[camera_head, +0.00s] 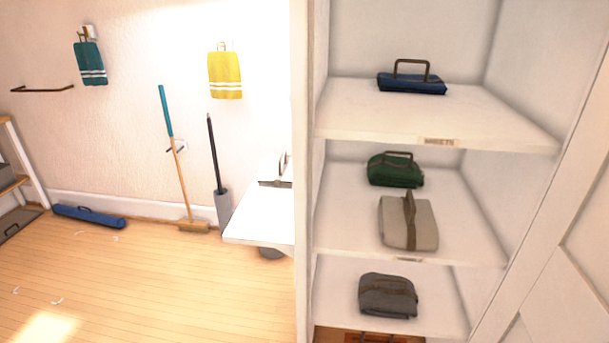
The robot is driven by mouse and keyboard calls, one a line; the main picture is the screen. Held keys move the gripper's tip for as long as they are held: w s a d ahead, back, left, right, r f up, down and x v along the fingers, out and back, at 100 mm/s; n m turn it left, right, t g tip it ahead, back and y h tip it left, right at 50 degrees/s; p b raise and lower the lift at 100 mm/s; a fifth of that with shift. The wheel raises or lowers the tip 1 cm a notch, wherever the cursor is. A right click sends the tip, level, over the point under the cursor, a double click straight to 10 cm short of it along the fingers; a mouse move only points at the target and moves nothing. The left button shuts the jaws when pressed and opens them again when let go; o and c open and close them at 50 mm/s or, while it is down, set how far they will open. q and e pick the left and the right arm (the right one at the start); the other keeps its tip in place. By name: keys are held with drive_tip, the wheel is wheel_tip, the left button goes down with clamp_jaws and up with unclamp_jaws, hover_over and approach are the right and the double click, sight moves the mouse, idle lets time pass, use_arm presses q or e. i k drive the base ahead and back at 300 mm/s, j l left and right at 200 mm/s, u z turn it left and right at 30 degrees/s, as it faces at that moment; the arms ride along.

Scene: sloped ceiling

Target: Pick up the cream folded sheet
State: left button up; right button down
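The cream folded sheet (408,223) lies on the middle shelf (467,233) of a white open cupboard, near the shelf's front edge. It is a pale, rounded bundle with a brown strap or handle across its top. A green folded bundle (395,170) with a brown handle sits just behind it on the same shelf. Neither of my grippers is in view.
A blue bundle (411,84) lies on the shelf above and a grey one (388,296) on the shelf below. The cupboard side panel (303,170) stands left of the shelves. A white table (262,213) juts out beside it. Wooden floor (150,290) at left is mostly clear.

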sight(277, 173)
drive_tip(key=i+j+z, duration=0.3)
drive_tip(key=j, duration=0.35)
drive_tip(key=i+j+z, duration=0.15)
drive_tip(key=i+j, duration=0.15)
drive_tip(key=i+j+z, duration=0.2)
drive_tip(key=j, duration=0.25)
drive_tip(key=i+j+z, duration=0.15)
drive_tip(key=j, duration=0.2)
drive_tip(key=j+z, duration=0.15)
drive_tip(key=j, duration=0.25)
